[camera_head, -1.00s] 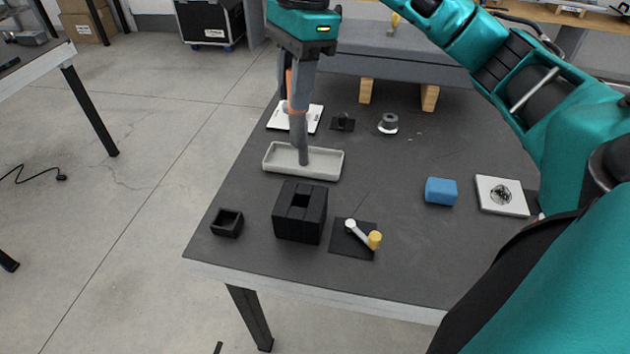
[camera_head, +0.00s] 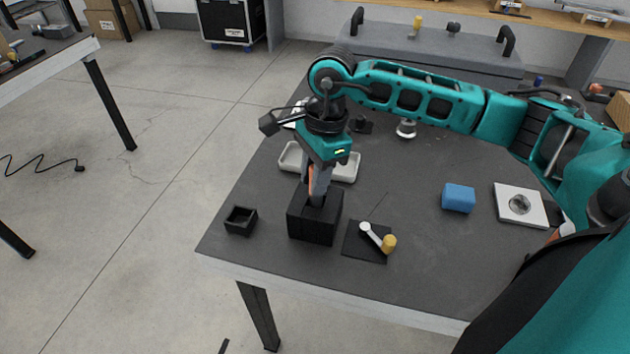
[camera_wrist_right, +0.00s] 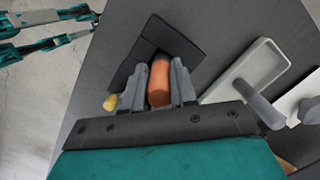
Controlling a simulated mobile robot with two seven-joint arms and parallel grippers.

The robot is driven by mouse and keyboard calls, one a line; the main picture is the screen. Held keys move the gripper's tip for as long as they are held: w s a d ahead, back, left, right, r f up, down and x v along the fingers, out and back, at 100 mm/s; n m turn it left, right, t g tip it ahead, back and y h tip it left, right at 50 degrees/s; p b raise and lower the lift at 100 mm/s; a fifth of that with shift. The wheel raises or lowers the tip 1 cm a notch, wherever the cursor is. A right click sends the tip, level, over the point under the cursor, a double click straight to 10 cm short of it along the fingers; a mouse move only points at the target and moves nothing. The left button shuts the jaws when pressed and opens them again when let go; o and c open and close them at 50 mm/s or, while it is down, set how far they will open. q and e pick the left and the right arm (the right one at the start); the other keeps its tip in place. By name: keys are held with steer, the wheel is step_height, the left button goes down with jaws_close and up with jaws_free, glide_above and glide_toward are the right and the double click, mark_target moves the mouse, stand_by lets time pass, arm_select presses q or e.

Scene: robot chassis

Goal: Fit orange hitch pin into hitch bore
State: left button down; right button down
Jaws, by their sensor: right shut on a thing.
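The orange hitch pin (camera_wrist_right: 158,80) is between the fingers of my right gripper (camera_head: 317,200), which is shut on it. In the head view only a thin strip of the pin (camera_head: 311,176) shows between the fingers. The black block (camera_head: 313,226) with the square bore stands on the table directly below the gripper. The fingertips are at the block's top, over the bore. In the right wrist view the pin's far end points at the black block (camera_wrist_right: 140,68). How deep the pin sits in the bore is hidden.
A small open black box (camera_head: 240,220) is left of the block and a crank with yellow knob (camera_head: 388,243) right of it. Behind is a pale tray (camera_head: 346,167); a grey cylinder (camera_wrist_right: 258,104) stands at it. A blue block (camera_head: 458,198) lies farther right.

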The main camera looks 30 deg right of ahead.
steer(key=shift+f, duration=0.85)
steer(key=c, duration=0.9)
jaws_free()
steer(key=shift+f, duration=0.1)
steer(key=shift+r, duration=0.25)
step_height(320, 180, up, 12)
steer(key=d, duration=0.1)
steer(key=shift+d+f, duration=0.15)
steer(key=shift+d, duration=0.25)
steer(key=shift+s, duration=0.2)
